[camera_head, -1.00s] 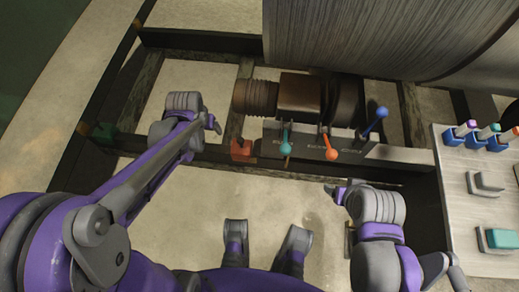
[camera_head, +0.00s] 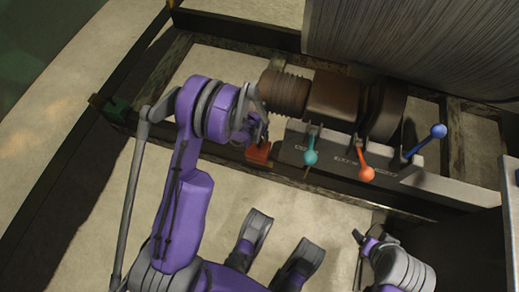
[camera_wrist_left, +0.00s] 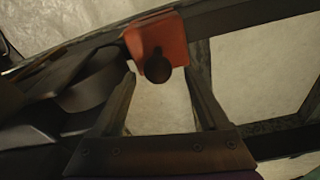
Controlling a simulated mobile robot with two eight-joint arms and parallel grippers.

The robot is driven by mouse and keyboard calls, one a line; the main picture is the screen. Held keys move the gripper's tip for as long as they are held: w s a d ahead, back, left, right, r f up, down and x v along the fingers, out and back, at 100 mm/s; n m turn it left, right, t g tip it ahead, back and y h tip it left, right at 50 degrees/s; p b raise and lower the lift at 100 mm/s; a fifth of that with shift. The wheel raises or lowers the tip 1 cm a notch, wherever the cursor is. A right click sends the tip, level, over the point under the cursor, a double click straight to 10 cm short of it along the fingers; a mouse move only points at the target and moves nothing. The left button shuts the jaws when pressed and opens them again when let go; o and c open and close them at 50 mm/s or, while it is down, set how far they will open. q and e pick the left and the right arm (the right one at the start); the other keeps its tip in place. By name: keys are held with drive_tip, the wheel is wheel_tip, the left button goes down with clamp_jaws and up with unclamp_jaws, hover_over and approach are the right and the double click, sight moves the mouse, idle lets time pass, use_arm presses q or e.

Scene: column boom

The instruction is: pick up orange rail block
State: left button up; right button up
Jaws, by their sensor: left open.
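The orange rail block (camera_head: 258,153) sits on the dark frame rail, left of the lever panel. In the left wrist view the orange block (camera_wrist_left: 172,38) has a dark round knob (camera_wrist_left: 158,67) on its near face. My left gripper (camera_head: 260,133) is right beside the block in the head view, its fingers partly hidden by the wrist. In the left wrist view my left gripper (camera_wrist_left: 160,78) is open, with the knob between the fingertips; I cannot tell whether they touch it. My right gripper (camera_head: 362,238) is low at the right, away from the block; its jaw state is unclear.
Right of the block, a panel carries a teal lever (camera_head: 310,157), an orange lever (camera_head: 366,173) and a blue lever (camera_head: 438,131). A brown motor-like unit (camera_head: 333,97) and a large cable drum (camera_head: 415,40) stand behind.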

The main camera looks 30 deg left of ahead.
sight(258, 147)
use_arm(q)
drive_tip(key=shift+d+f+b, duration=0.15)
drive_tip(key=shift+f+b, duration=0.85)
drive_tip(key=shift+f, duration=1.8)
clamp_jaws()
drive_tip(key=shift+r, duration=0.1)
